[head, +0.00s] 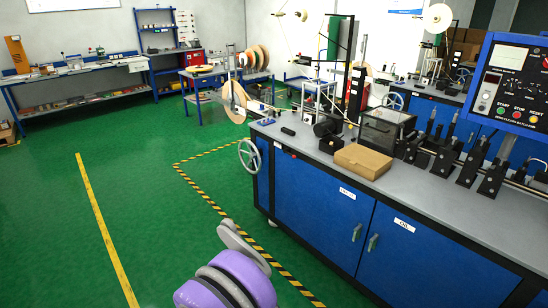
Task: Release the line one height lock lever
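A blue machine bench (318,214) with a grey top runs along the right side. A handwheel (250,157) is on its near left end. A payoff stand with a tan tape reel (234,101) is behind the bench's far left end. Another payoff with a pale reel (437,18) is farther back at right. I cannot make out a height lock lever on either; it is too small or hidden. Neither gripper is in view.
A cardboard box (363,161) lies on the bench beside a dark clear-sided case (387,127). A blue control panel (513,84) overhangs at right. A blue table with reels (204,82) stands behind. The green floor at left is open, with yellow and striped lines.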

